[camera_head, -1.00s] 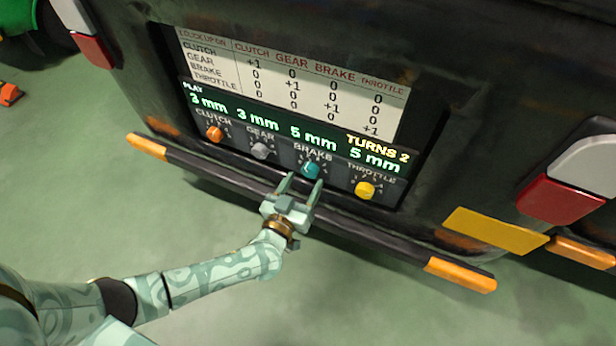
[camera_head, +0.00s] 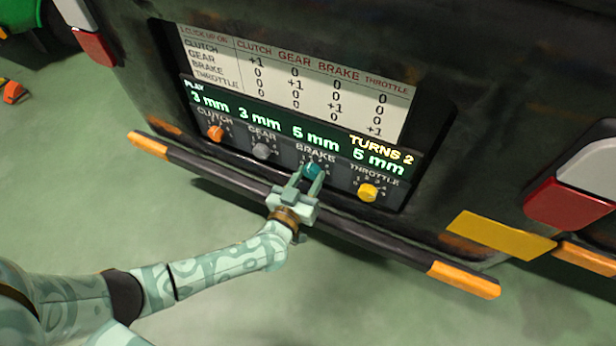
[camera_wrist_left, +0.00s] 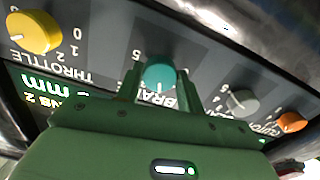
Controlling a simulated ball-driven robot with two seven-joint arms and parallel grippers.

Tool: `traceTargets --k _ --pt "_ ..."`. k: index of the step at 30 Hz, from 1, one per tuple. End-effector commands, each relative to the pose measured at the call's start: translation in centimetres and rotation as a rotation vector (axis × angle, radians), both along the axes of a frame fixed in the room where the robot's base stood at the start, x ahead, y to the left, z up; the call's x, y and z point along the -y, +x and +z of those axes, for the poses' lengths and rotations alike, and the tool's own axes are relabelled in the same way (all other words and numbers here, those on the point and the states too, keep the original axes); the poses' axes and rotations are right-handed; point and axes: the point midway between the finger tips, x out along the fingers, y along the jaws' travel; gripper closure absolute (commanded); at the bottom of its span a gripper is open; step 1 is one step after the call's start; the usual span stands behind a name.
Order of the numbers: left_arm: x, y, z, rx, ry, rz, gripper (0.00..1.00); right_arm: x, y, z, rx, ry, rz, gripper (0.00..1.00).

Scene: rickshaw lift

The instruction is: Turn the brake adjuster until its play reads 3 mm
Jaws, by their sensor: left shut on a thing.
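The teal brake adjuster knob (camera_head: 311,171) is on the panel under the word BRAKE. Its play reads 5 mm on the green display (camera_head: 318,140). My left gripper (camera_head: 308,178) is shut on this knob, one finger on each side. In the left wrist view the knob (camera_wrist_left: 160,75) sits between the fingers, its face partly visible. The display also shows clutch 3 mm, gear 3 mm, throttle 5 mm and TURNS 2. My right gripper is not in view.
The orange clutch knob (camera_head: 215,133) and grey gear knob (camera_head: 261,151) are left of the brake knob. The yellow throttle knob (camera_head: 367,192) is on its right. A white chart (camera_head: 295,80) is above. A dark bumper bar (camera_head: 350,238) runs below the panel.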

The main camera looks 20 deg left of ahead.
Motion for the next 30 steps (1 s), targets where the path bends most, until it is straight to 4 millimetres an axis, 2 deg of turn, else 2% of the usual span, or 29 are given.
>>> traceTargets --k 11,30 --pt "0.0 -0.1 -0.1 -0.009 -0.162 0.001 0.85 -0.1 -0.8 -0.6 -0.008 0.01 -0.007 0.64" --pt "0.1 -0.1 -0.2 -0.03 -0.754 0.002 0.85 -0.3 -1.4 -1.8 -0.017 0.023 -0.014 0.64"
